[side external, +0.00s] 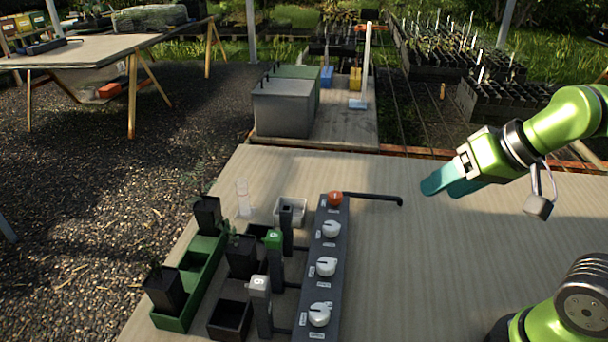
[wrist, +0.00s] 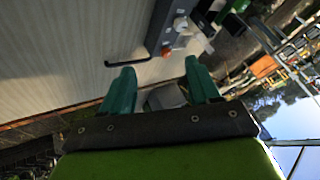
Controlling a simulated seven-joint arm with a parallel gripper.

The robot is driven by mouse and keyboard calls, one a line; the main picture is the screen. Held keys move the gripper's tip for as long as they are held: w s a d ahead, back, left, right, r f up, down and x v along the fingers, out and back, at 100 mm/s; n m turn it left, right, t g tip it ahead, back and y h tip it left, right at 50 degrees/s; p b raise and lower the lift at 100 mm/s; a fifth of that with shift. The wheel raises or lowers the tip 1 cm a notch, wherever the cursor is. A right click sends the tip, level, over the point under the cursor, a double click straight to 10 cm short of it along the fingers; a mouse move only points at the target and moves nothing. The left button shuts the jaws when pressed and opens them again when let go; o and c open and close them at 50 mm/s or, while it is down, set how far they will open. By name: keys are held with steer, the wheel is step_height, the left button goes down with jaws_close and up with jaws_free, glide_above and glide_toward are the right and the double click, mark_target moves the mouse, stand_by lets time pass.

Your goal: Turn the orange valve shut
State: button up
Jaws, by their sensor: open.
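The orange valve (side external: 335,198) is a round knob at the far end of a dark manifold bar (side external: 322,262) on the table. A black pipe (side external: 372,196) runs from beside it to the right and ends in a bend. The orange valve also shows in the wrist view (wrist: 166,52), beyond my fingers. My gripper (side external: 440,187) has teal fingers and is open and empty, up and to the right of the valve, apart from it. In the wrist view the two fingertips (wrist: 157,65) stand well apart.
Several white knobs (side external: 326,266) line the same bar. Left of it stand posts with a green cap (side external: 273,239) and a white cap (side external: 260,286), a white pot (side external: 290,211), a clear cylinder (side external: 243,198) and a green tray (side external: 185,312) with dark pots.

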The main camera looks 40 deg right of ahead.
steer(key=n+g+h, duration=0.2)
steer(key=n+g, duration=0.5)
steer(key=n, duration=0.8)
glide_above(335, 194)
step_height(335, 194, down, 16)
steer(key=shift+r, duration=0.1)
steer(key=c, duration=1)
steer(key=shift+c, duration=0.2)
